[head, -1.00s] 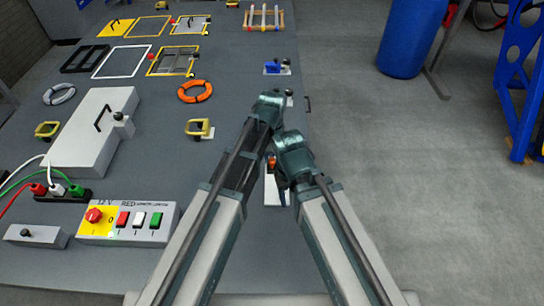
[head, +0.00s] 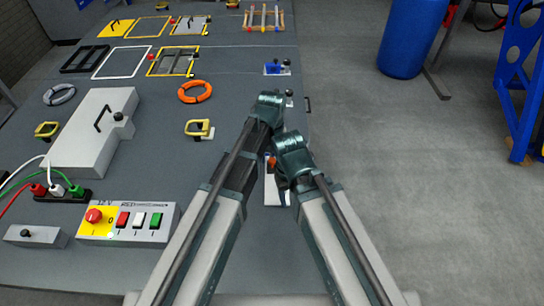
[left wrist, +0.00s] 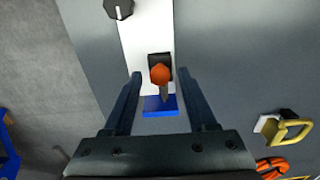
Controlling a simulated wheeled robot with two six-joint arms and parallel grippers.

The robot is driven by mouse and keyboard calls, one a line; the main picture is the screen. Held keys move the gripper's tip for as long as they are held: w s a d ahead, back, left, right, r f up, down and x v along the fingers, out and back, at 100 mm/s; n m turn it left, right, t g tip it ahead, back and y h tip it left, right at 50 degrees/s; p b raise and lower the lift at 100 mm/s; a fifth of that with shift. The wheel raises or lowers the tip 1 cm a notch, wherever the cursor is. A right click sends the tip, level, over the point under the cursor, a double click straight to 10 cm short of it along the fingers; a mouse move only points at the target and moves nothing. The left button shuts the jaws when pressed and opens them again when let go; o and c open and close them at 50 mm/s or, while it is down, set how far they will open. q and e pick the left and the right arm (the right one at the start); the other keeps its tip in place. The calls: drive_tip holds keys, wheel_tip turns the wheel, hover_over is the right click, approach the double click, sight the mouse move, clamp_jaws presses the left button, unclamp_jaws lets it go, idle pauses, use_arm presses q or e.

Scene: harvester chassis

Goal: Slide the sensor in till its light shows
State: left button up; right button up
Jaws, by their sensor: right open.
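The sensor shows an orange end (left wrist: 160,74) and a grey-brown shaft, at a black holder (left wrist: 159,60) on a white plate (left wrist: 146,28). A blue block (left wrist: 160,106) lies at the other end of the shaft. My left gripper (left wrist: 161,84) is open, one finger on each side of the sensor, with visible gaps. In the head view the orange end (head: 271,160) shows between my arms; the block is hidden there. My right gripper (head: 280,182) is open beside the white plate (head: 270,192), mostly hidden by its arm. I cannot see any light lit on the sensor.
A dark knob (left wrist: 118,8) stands on the plate near the sensor. A yellow handle (head: 199,128) and orange ring (head: 195,91) lie left of my arms. A switch box (head: 128,222) sits at the front left.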

sight(272, 160)
use_arm(q)
drive_tip(key=shift+r, duration=0.15)
use_arm(e)
drive_tip(key=shift+r, duration=0.15)
use_arm(q)
wheel_tip(272, 160, up, 14)
drive_tip(key=p, duration=1.4)
drive_tip(key=shift+f, duration=0.2)
use_arm(e)
wheel_tip(272, 160, up, 14)
drive_tip(key=shift+f, duration=0.25)
use_arm(q)
drive_tip(key=shift+f, duration=0.1)
wheel_tip(272, 160, down, 14)
drive_tip(key=b, duration=1.4)
use_arm(e)
wheel_tip(272, 160, down, 14)
drive_tip(key=shift+r, duration=0.1)
use_arm(q)
clamp_jaws()
